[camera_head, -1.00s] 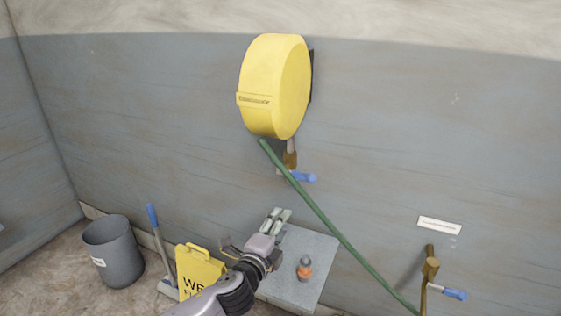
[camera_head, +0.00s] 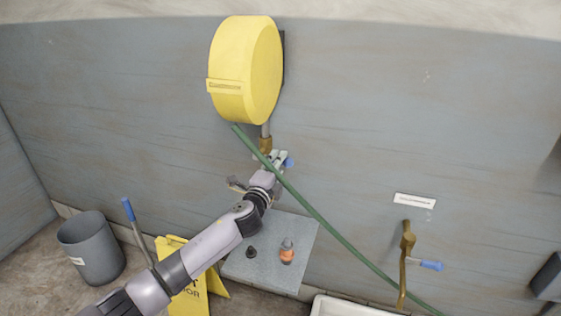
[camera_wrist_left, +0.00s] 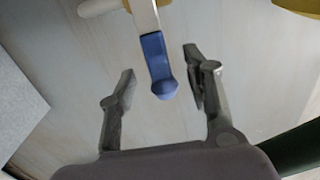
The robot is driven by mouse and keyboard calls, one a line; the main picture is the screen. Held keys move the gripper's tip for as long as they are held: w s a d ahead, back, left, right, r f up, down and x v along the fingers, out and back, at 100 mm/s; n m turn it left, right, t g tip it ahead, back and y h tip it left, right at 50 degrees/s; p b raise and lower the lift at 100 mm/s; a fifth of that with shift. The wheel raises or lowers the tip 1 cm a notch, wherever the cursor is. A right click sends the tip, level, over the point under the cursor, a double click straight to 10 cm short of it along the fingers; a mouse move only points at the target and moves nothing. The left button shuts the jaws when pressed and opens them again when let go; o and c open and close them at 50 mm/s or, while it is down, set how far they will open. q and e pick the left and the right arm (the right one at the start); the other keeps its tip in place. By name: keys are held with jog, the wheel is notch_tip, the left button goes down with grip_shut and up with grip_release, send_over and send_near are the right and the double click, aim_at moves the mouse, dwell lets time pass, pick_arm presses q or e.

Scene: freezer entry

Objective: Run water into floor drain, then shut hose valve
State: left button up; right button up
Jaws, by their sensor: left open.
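The hose valve under the yellow reel (camera_head: 245,70) has a brass body (camera_head: 266,145) and a blue lever handle (camera_head: 289,162). My left gripper (camera_head: 279,157) is at this handle, its far parts overlapping it in the head view. In the left wrist view, the blue handle (camera_wrist_left: 157,68) points down between the two spread fingers of my left gripper (camera_wrist_left: 160,85), with gaps on both sides. The green hose (camera_head: 330,229) runs from the reel down to the right, passing by my wrist. The floor drain is not in view. My right gripper is not in view.
A grey shelf or table (camera_head: 268,268) below holds an orange-and-grey item (camera_head: 287,252) and a small dark item (camera_head: 251,252). A second brass tap with a blue handle (camera_head: 431,266) is at right, above a white basin (camera_head: 345,307). A grey bin (camera_head: 92,250) and yellow sign (camera_head: 190,300) stand left.

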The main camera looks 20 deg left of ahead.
pick_arm(q)
jog(key=shift+w, duration=1.45)
jog(key=c, duration=0.8)
jog(key=shift+f, duration=0.1)
grip_shut()
jog(key=shift+f, duration=0.1)
